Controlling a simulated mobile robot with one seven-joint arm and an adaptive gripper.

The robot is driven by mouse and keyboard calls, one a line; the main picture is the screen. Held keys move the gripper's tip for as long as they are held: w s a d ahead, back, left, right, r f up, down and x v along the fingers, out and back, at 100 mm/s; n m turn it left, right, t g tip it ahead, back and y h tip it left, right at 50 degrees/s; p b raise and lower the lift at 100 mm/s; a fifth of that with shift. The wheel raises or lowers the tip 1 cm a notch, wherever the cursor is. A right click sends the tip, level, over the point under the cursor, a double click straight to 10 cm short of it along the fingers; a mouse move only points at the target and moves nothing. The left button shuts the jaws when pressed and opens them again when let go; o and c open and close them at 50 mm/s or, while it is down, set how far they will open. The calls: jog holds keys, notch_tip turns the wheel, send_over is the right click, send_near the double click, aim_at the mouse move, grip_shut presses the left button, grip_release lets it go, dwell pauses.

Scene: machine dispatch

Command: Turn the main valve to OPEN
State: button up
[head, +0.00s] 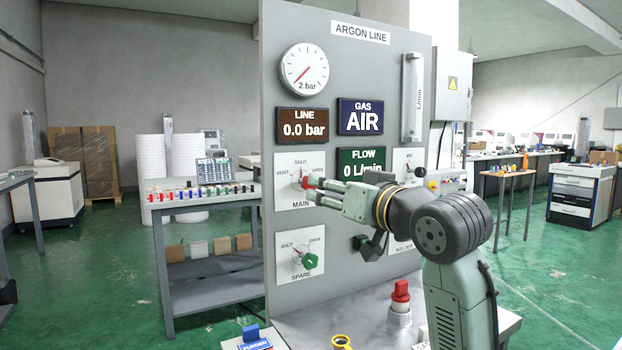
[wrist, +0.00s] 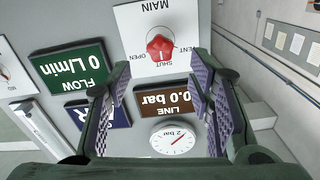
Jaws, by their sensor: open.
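The main valve is a red knob (head: 306,183) on a white plate (head: 284,196) marked VENT, SHUT and OPEN, at the left of the grey panel. In the wrist view, which is upside down, the red knob (wrist: 160,47) shows whole, its white mark toward SHUT. My gripper (head: 311,189) is open and points at the knob, its fingertips partly covering it in the head view. In the wrist view my gripper's fingers (wrist: 160,78) are spread wide, with the knob ahead between their lines. No grip on the knob shows; the exact gap cannot be told.
The panel's LINE display (head: 303,122) reads 0.0 bar, GAS (head: 360,116) reads AIR, and FLOW (head: 362,163) reads 0 L/min. A green SPARE knob (head: 310,261) sits below the main valve. A red-topped fitting (head: 401,291) stands on the bench below my arm.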

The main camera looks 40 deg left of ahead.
aim_at(306, 182)
jog(key=p+x, duration=0.2)
jog(key=x, duration=0.6)
jog(key=shift+a, duration=0.15)
grip_shut()
dwell(0.3)
jog(key=shift+m, duration=0.3)
jog(key=m+p, duration=0.3)
jog(key=m, duration=0.2)
jog(key=shift+r+p, duration=0.15)
jog(key=shift+p, duration=0.15)
jog(key=m+p, duration=0.3)
jog(key=m, duration=0.3)
jog(key=shift+w, duration=0.1)
jog(key=shift+m, duration=0.3)
